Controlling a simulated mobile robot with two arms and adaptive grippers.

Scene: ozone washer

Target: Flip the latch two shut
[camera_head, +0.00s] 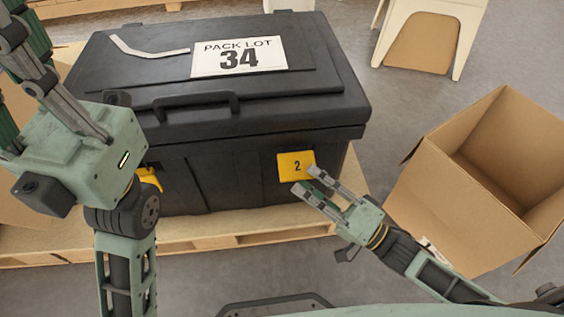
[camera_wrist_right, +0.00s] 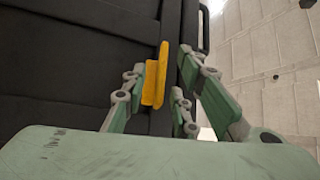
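Latch two (camera_head: 296,163) is a yellow plate marked "2" on the front right of the black case (camera_head: 170,175), below the lid seam. In the right wrist view, it shows nearly edge-on (camera_wrist_right: 158,75). I cannot tell whether it is fully shut. My right gripper (camera_head: 306,180) is open just in front of the latch's lower edge. In the wrist view, its fingers (camera_wrist_right: 162,80) are spread on either side of the latch; contact is unclear. My left gripper (camera_head: 30,60) is at the upper left, its fingers pointing up and away, tips unclear.
Another yellow latch (camera_head: 150,177) is partly hidden behind my left arm. The case lid is down, with a handle (camera_head: 197,104) and a "PACK LOT 34" label (camera_head: 239,57). The case stands on a wooden pallet (camera_head: 245,238). An open cardboard box (camera_head: 430,205) stands at right.

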